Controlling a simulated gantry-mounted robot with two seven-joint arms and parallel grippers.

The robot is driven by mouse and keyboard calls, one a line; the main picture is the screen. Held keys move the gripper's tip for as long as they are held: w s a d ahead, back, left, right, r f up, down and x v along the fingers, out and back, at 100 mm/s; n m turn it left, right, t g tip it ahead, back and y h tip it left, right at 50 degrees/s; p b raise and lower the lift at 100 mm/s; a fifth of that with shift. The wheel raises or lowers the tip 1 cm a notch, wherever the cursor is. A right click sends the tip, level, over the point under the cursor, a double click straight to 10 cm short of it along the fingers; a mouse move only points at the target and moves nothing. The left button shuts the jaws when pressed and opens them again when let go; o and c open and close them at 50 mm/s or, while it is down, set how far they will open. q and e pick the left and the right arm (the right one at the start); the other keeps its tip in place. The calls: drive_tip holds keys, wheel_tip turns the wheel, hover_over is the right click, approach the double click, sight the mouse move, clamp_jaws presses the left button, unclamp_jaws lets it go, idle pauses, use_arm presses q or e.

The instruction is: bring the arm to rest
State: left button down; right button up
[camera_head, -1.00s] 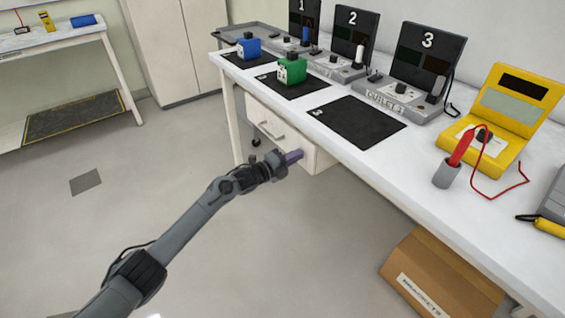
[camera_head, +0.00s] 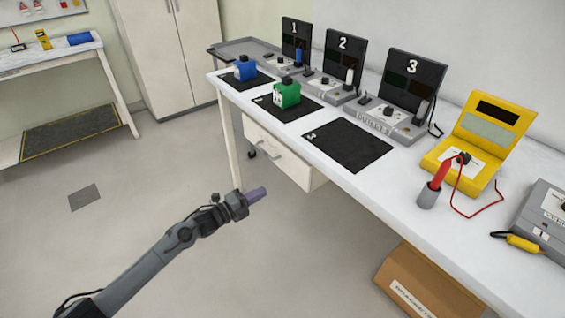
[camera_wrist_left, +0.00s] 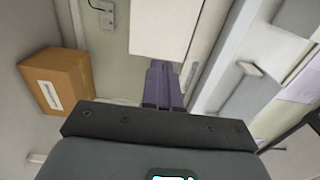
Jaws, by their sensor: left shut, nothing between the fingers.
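My left gripper (camera_head: 257,195) hangs in free air over the floor, in front of the white workbench (camera_head: 440,228) and below the level of its top. Its purple fingers are together with nothing between them. In the left wrist view the shut fingers (camera_wrist_left: 164,84) point toward the bench's drawer unit (camera_wrist_left: 165,30), with nothing held. The arm reaches in from the lower left and touches nothing that I can see. My right gripper does not show in any view.
On the bench stand a blue block (camera_head: 245,68), a green block (camera_head: 286,94), an empty black mat (camera_head: 348,146), numbered outlet units, a yellow meter (camera_head: 482,140) and a grey cup (camera_head: 428,195) with a red probe. A cardboard box (camera_head: 425,283) sits under the bench.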

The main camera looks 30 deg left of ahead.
use_arm(q)
drive_tip(key=s+d+f+n+g+p, duration=0.2)
drive_tip(key=s+d+f+p, duration=0.35)
drive_tip(key=s+p, duration=0.2)
drive_tip(key=s+d+r+n+y+p, duration=0.1)
drive_tip(key=s+d+r+n+p, duration=0.45)
drive_tip(key=s+d, duration=0.65)
drive_tip(key=s+a+r+n+g+y+p, duration=0.25)
drive_tip(key=s+r+n+g, duration=0.35)
drive_tip(key=s, duration=0.4)
drive_tip(key=s+a+r+n+g+y+p, duration=0.2)
drive_tip(key=s+r+n+g+y+p, duration=0.3)
drive_tip(key=s+n, duration=0.4)
wheel_tip(320, 180, up, 39)
drive_tip(key=m+p, duration=0.1)
drive_tip(key=p, duration=3.6)
drive_tip(key=shift+s+h, duration=0.2)
drive_tip(key=shift+h, duration=0.25)
